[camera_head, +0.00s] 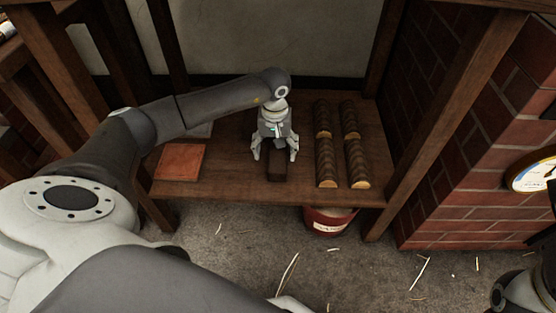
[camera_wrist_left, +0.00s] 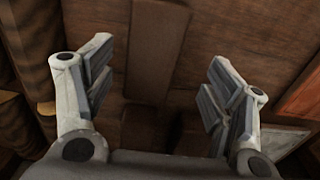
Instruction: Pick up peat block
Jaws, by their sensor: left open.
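The peat block, a dark brown oblong block (camera_head: 275,166), lies on the wooden shelf near its front edge. My left gripper (camera_head: 274,156) is over it, pointing down, with its fingers spread to either side of the block. In the left wrist view the block (camera_wrist_left: 157,50) shows between the two open fingers (camera_wrist_left: 158,90), with a gap on each side. The gripper holds nothing. The block's far end is partly hidden by the gripper in the head view. My right gripper is not in view.
Rows of dark round pieces with pale ends (camera_head: 326,161) lie right of the block on the shelf (camera_head: 225,185). A flat reddish-orange square (camera_head: 180,162) lies to the left. A red bucket (camera_head: 330,219) stands below. Wooden posts and a brick pillar (camera_head: 470,150) bound the right.

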